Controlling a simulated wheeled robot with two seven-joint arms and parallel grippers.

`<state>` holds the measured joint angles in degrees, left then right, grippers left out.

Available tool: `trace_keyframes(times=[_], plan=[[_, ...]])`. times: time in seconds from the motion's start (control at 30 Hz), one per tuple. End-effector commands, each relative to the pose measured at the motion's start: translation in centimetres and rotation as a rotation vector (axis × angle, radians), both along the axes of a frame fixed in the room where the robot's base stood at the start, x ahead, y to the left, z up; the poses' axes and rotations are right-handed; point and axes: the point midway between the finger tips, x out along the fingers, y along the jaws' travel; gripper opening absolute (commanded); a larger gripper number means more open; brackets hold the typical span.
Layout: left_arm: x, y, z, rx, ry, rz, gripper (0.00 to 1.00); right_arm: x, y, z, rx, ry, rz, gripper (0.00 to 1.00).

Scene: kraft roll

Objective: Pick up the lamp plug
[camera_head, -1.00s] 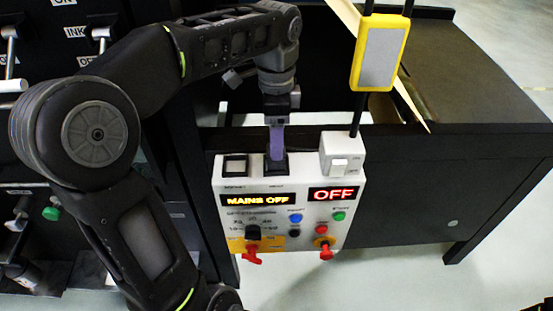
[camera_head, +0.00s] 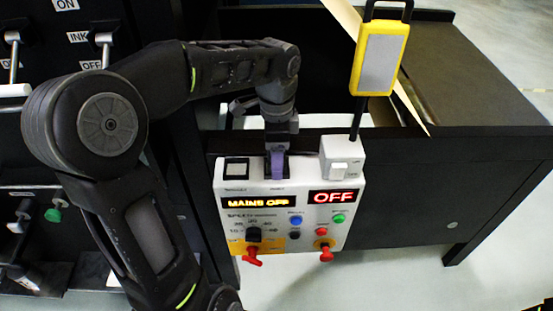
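The white control panel (camera_head: 217,200) has a row of fittings along its top. My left gripper (camera_head: 277,172) points down at the dark middle fitting there, with a purple piece at its tip. I cannot tell whether the purple piece is part of the gripper or a held thing, or whether the fingers are open. No lamp plug can be made out clearly; the gripper hides most of the middle fitting. A yellow-framed lamp (camera_head: 381,60) stands above a white switch box (camera_head: 343,155) at the panel's right. My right gripper is not in view.
The panel displays read MAINS OFF (camera_head: 255,202) and OFF (camera_head: 333,197). A dark square fitting (camera_head: 236,170) sits left of the gripper. Red knobs (camera_head: 253,257) are at the panel's bottom. A black cabinet (camera_head: 470,165) stands at the right, and levers (camera_head: 103,45) at the left.

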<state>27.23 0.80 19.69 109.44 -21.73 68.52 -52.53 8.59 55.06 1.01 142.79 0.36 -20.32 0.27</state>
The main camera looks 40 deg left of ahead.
Motion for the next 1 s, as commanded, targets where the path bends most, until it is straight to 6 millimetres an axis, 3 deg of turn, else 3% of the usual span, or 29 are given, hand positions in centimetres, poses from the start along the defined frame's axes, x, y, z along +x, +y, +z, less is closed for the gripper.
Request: trace_keyframes(times=[0.4, 1.0], plan=[[0.00, 0.00, 0.04, 0.000, 0.000, 0.000, 0.64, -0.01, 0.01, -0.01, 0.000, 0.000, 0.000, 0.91], [0.00, 0.00, 0.04, 0.000, 0.000, 0.000, 0.15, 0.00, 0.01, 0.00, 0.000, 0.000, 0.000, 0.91]])
